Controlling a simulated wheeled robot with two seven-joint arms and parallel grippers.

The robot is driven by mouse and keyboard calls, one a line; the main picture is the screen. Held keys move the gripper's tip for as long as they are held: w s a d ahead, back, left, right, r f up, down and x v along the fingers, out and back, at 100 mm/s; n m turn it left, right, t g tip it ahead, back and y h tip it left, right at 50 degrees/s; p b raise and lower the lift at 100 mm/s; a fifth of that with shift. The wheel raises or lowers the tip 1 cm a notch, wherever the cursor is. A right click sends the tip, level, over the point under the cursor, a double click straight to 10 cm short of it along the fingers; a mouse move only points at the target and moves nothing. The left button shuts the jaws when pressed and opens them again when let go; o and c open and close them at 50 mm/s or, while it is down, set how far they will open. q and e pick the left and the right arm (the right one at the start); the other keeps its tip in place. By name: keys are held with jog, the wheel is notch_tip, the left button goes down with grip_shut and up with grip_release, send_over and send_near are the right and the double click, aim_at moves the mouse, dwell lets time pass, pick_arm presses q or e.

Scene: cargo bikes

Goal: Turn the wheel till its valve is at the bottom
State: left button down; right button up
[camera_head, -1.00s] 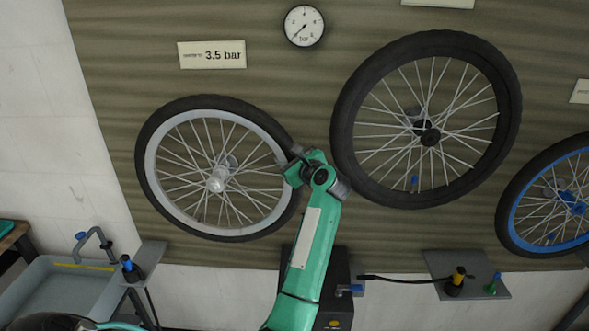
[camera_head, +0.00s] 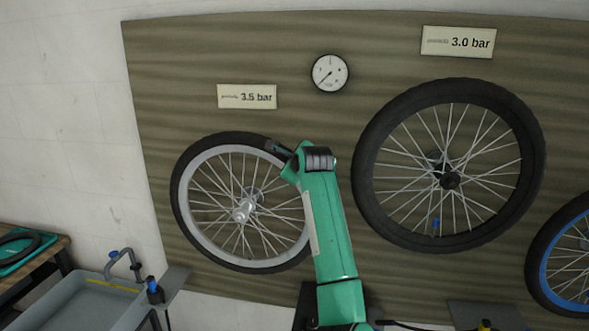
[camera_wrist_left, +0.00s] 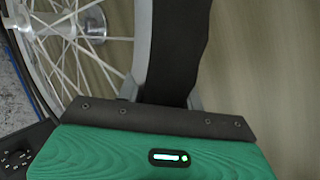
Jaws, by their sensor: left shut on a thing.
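The wheel with a silver rim and black tyre (camera_head: 177,205) hangs at the left of the board, under the 3.5 bar label. My left gripper (camera_head: 279,148) is at its upper right edge. In the left wrist view my left gripper (camera_wrist_left: 168,98) is shut on the tyre (camera_wrist_left: 178,45), one finger on each side. I cannot make out this wheel's valve; part of the rim is hidden behind my arm. My right gripper is not in view.
A larger black wheel (camera_head: 364,165) hangs close to the right of my arm, with a blue piece (camera_head: 435,224) low among its spokes. A blue-rimmed wheel (camera_head: 540,260) is at the right edge. A gauge (camera_head: 330,72) hangs above. A grey basin (camera_head: 85,300) stands lower left.

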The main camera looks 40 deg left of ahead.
pick_arm(q)
jog(key=shift+r, duration=0.1)
jog(key=c, duration=0.9)
grip_release()
jog(key=shift+a, duration=0.1)
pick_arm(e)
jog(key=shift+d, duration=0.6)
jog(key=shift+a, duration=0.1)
pick_arm(q)
jog(key=shift+s+d, duration=0.15)
jog(key=shift+d, duration=0.15)
jog(key=b+v, duration=0.6)
jog(key=v, duration=0.7)
jog(key=shift+r, duration=0.15)
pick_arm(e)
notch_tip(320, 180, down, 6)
